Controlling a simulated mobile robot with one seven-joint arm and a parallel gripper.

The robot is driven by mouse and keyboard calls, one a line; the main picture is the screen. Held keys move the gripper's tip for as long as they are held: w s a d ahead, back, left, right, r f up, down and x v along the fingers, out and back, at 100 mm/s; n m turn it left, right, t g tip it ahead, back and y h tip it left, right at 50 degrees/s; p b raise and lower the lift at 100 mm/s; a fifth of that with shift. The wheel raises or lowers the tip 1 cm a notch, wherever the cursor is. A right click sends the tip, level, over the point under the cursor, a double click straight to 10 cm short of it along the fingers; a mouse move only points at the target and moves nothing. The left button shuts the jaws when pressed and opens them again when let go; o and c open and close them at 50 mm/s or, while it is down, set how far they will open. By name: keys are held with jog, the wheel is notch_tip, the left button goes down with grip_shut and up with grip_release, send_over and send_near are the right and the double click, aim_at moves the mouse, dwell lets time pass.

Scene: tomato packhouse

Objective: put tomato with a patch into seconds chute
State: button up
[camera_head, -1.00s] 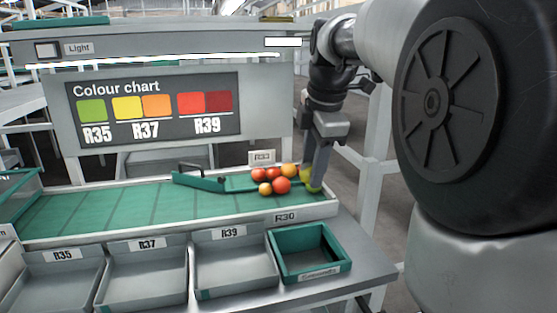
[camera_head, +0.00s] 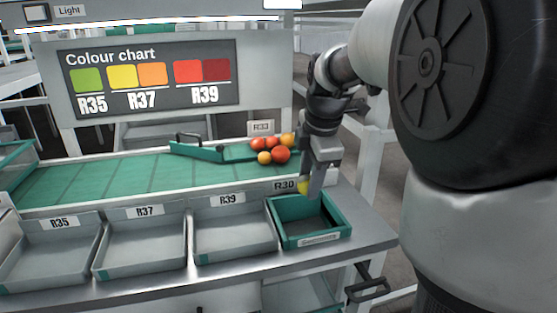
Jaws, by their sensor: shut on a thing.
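My gripper (camera_head: 311,187) points down over the back edge of the green-walled seconds chute (camera_head: 331,228). It is shut on a yellow-green tomato (camera_head: 303,187), which shows only partly beside the finger. Whether that tomato has a patch cannot be told here. The chute is an open box with a dark, empty-looking floor and a label on its front. Several red, orange and yellow tomatoes (camera_head: 281,154) lie together at the right end of the green belt (camera_head: 100,182), behind my gripper.
Grey trays marked R35 (camera_head: 50,277), R37 (camera_head: 142,270) and R39 (camera_head: 236,255) stand left of the chute. A green diverter bar (camera_head: 197,151) lies across the belt. The colour chart board (camera_head: 150,78) stands behind. Bare metal bench (camera_head: 365,240) lies right of the chute.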

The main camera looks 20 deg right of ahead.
notch_tip(320, 180, down, 11)
jog(key=shift+f, duration=0.15)
dwell(0.5)
jog(key=shift+f, duration=0.7)
dwell(1.0)
jog(key=o, duration=0.8)
jog(key=c, duration=0.3)
notch_tip(320, 180, up, 7)
jog(key=p, duration=0.5)
